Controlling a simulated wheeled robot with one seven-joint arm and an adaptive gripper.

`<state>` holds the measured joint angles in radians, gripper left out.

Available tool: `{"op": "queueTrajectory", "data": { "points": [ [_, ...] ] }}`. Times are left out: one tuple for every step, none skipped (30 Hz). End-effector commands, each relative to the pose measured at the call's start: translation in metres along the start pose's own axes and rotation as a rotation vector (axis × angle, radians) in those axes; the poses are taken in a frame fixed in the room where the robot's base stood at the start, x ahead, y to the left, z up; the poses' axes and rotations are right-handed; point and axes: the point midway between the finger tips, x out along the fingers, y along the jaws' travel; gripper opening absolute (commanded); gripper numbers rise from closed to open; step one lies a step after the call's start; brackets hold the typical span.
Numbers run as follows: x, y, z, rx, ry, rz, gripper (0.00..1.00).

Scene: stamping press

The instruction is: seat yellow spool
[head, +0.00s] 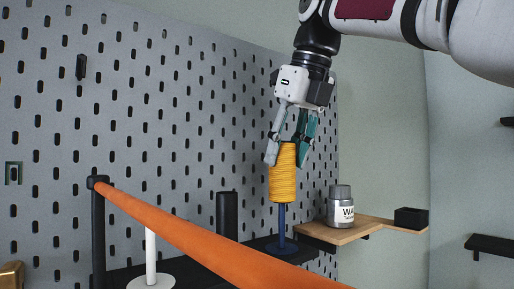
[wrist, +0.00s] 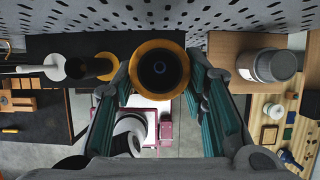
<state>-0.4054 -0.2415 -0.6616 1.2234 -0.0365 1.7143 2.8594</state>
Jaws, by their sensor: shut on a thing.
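The yellow spool (head: 283,178) is upright in my gripper (head: 288,152), which is shut on its upper part. Below the spool a blue post (head: 282,226) rises from a round blue base. The spool's lower end is well above that base and in line with the post. In the wrist view the spool (wrist: 137,60) sits between the fingertips of my gripper (wrist: 159,85). A blue spot shows near the middle of its dark hole. I cannot tell how far the post's tip reaches into the hole.
A long orange bar (head: 190,232) crosses in front. A grey jar (head: 341,208) stands on a wooden shelf (head: 372,232) to the right, near a black box (head: 411,218). A pegboard (head: 150,110) is behind.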

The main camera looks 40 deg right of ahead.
Motion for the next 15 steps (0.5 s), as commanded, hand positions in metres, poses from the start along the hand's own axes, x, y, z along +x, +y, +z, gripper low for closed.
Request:
{"op": "queueTrajectory", "data": {
  "points": [
    [0.002, 0.000, 0.000, 0.001, 0.000, 0.000, 0.12],
    [0.003, 0.000, -0.001, 0.001, 0.000, 0.000, 0.12],
    [0.004, 0.000, -0.001, 0.001, 0.000, 0.001, 0.12],
    [0.004, 0.000, -0.001, 0.001, 0.000, 0.001, 0.12],
    [0.005, 0.000, -0.002, 0.001, 0.000, 0.001, 0.12],
    [0.006, 0.000, -0.002, 0.001, 0.001, 0.001, 0.12],
    [0.007, 0.000, -0.002, 0.000, 0.000, 0.001, 0.12],
    [0.008, 0.000, -0.003, 0.000, 0.000, 0.001, 0.12],
    [0.009, 0.000, -0.003, 0.000, 0.000, 0.001, 0.12],
    [0.009, 0.000, -0.003, 0.000, -0.001, 0.001, 0.12],
    [0.010, 0.000, -0.004, 0.000, -0.001, 0.001, 0.12],
    [0.011, 0.000, -0.004, 0.000, -0.001, 0.001, 0.12],
    [0.012, 0.000, -0.004, 0.001, -0.001, 0.001, 0.12],
    [0.012, 0.000, -0.005, 0.001, -0.001, 0.001, 0.12],
    [0.013, -0.001, -0.005, 0.001, -0.001, 0.001, 0.12]
  ]
}}
